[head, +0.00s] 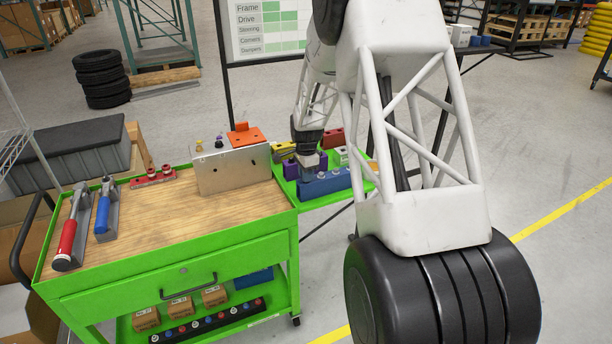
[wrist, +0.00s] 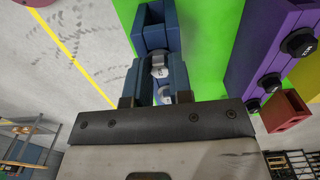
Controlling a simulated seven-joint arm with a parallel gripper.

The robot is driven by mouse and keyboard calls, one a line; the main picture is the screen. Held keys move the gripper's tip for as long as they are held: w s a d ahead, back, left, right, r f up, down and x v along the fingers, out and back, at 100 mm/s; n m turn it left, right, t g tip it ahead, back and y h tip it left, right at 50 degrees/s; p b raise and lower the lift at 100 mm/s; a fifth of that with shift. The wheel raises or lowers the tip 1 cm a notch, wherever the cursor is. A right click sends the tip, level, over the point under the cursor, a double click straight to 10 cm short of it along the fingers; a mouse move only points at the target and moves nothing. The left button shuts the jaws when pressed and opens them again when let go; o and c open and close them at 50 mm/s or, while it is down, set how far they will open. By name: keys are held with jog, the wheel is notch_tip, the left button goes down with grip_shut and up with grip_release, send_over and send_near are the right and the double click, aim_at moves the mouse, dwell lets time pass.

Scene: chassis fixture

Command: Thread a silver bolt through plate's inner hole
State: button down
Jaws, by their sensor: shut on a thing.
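The metal plate (head: 235,168) stands upright on the wooden top of the green cart, with small dark holes in its face. The blue bolt holder (head: 325,184) sits on the green side shelf and carries silver bolts; it also shows in the wrist view (wrist: 150,38). My gripper (head: 308,163) is low over this holder, right of the plate. In the wrist view my gripper (wrist: 156,99) is shut on a silver bolt (wrist: 166,97), partly hidden by the fingers. Another silver bolt (wrist: 159,68) stands in the holder just beyond it.
A purple holder (wrist: 270,60) with black bolts stands beside the blue one, near a red block (wrist: 286,112). Red (head: 70,235) and blue (head: 104,212) tools lie at the cart's left. The wood before the plate is clear.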

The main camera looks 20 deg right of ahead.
jog(key=shift+r, duration=3.25)
jog(key=w+a+r, duration=0.7)
jog(key=w+a, duration=0.2)
jog(key=w, duration=0.1)
jog(key=w+a+r, duration=0.6)
jog(key=w+a, duration=0.3)
jog(key=w, duration=0.1)
jog(key=shift+w+r, duration=0.25)
jog(key=shift+r, duration=0.15)
jog(key=shift+f, duration=0.25)
jog(key=shift+f, duration=2.1)
jog(key=shift+f, duration=1)
jog(key=shift+f, duration=0.3)
